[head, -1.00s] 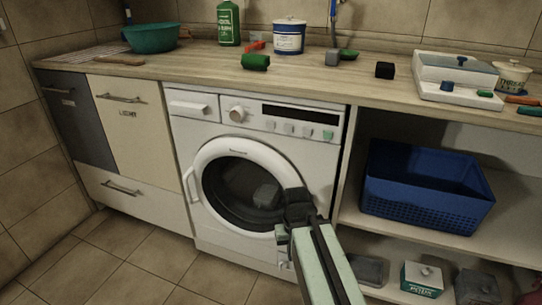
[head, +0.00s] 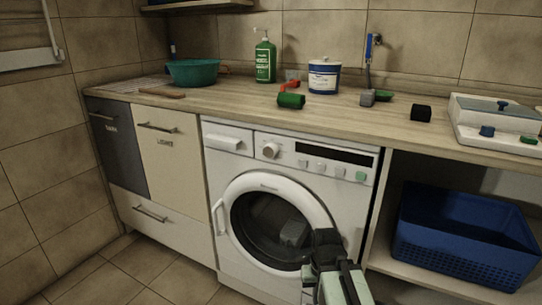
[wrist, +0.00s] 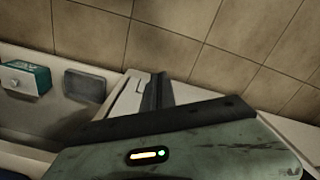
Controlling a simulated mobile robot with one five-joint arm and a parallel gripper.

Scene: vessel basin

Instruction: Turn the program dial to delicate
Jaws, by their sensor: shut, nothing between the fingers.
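The program dial (head: 270,150) is a round knob on the washing machine's front panel, right of the detergent drawer and left of the dark display. Its markings are too small to read. The washing machine (head: 236,262) is white with its round glass door (head: 265,215) shut. My gripper (head: 325,240) is in front of the lower right part of the door, below and to the right of the dial and apart from it. It is shut and empty. In the wrist view, my gripper's fingers (wrist: 155,92) show dark; the dial is not in that view.
The worktop (head: 220,98) holds a teal bowl (head: 192,73), a green bottle (head: 265,60), a white tub (head: 324,77) and small blocks. A blue basket (head: 465,240) sits on the shelf at right. The floor at front left is clear.

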